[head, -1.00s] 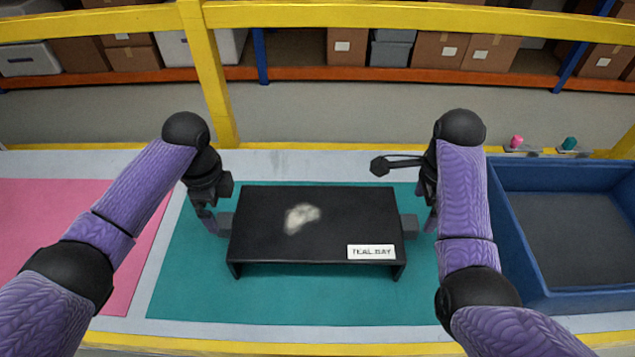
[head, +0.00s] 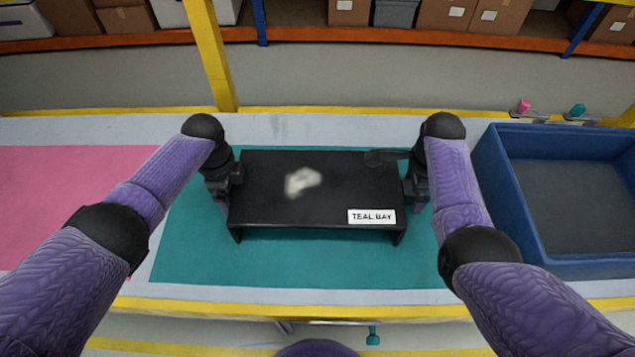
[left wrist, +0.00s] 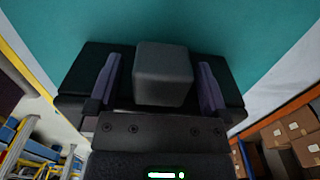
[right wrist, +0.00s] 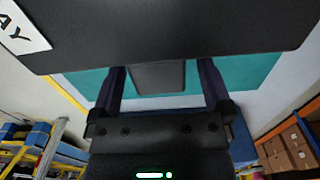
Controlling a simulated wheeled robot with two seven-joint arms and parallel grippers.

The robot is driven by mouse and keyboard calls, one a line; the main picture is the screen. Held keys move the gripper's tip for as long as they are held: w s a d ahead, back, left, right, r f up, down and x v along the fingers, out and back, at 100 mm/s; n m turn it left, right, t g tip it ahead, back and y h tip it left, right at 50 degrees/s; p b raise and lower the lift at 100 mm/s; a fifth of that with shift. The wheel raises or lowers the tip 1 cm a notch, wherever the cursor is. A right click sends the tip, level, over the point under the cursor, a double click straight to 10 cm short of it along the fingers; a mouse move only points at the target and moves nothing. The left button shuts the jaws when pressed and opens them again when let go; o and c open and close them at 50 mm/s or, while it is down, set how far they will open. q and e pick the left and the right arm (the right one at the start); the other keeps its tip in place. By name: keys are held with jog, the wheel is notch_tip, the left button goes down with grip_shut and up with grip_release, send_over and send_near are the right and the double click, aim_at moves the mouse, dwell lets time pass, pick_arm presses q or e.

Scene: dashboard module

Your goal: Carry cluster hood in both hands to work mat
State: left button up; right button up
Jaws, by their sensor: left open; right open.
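The cluster hood (head: 310,205) is a black, flat-topped piece with a pale smudge and a "TEAL BAY" label. It stands on the teal mat (head: 200,265). My left gripper (head: 228,190) is at the hood's left end. In the left wrist view its open fingers (left wrist: 160,85) stand on both sides of the hood's grey end block (left wrist: 163,75), with gaps showing. My right gripper (head: 412,190) is at the right end. In the right wrist view its open fingers (right wrist: 163,85) are on both sides of the other end block (right wrist: 158,77).
A pink mat (head: 70,200) lies to the left. A blue bin (head: 490,190) with high walls stands to the right, close to my right arm. A yellow post (head: 215,60) rises behind the table. Small pink and teal items (head: 524,106) are at the back right.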

pick_arm(q)
jog(key=shift+f, duration=0.6)
pick_arm(e)
jog(key=shift+f, duration=0.6)
pick_arm(q)
grip_shut()
pick_arm(e)
grip_shut()
